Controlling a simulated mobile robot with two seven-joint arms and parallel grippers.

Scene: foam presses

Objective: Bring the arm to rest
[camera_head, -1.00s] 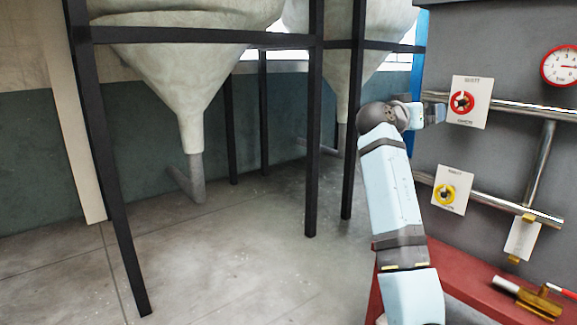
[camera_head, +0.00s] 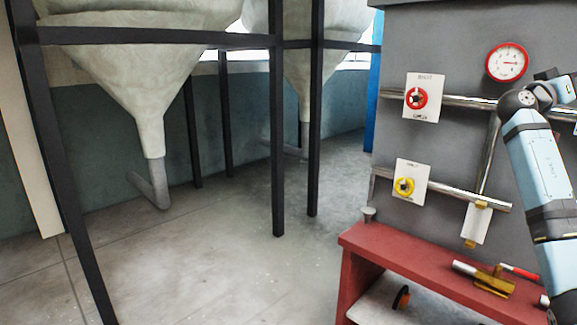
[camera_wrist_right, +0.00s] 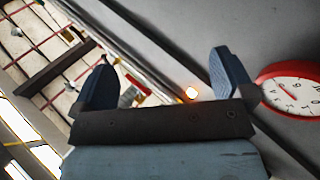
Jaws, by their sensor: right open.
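My right arm comes up along the right edge in the head view, in front of the grey panel (camera_head: 455,60). Its wrist is beside the upper steel pipe, and the hand is partly cut off by the picture edge. In the right wrist view my right gripper (camera_wrist_right: 165,82) has its two dark blue fingers wide apart with nothing between them. The round gauge (camera_wrist_right: 292,90) lies just beyond the right finger there. I do not see my left gripper.
A red bench (camera_head: 400,250) below holds a brass-coloured tool (camera_head: 494,281). Hoppers on dark posts (camera_head: 277,130) stand at left. The floor between is clear.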

